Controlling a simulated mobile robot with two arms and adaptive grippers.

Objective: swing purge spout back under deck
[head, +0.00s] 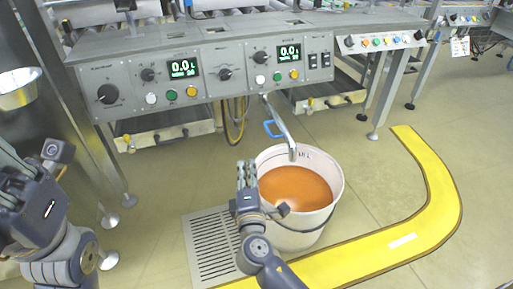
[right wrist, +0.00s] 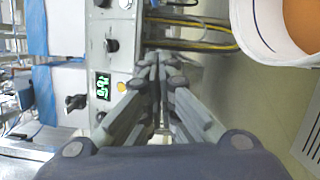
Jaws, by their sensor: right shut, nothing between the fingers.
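The purge spout (head: 282,128) is a bent metal pipe coming out from under the machine's deck (head: 200,75). Its outlet end hangs over a white bucket (head: 337,180) of orange-brown liquid. A blue handle (head: 272,129) sits on the spout's left side. My right gripper (head: 246,168) is shut and empty, at the bucket's left rim in the picture, below and left of the handle and apart from it. Its closed fingers also show in the right wrist view (right wrist: 160,62). My left gripper (head: 12,165) is at the left edge, partly cut off, its fingers unclear.
A floor grate (head: 208,240) lies left of the bucket. A yellow floor strip (head: 436,185) curves around the right. Yellow and black hoses (head: 236,125) hang under the deck left of the spout. A metal bowl (head: 17,90) is at the upper left.

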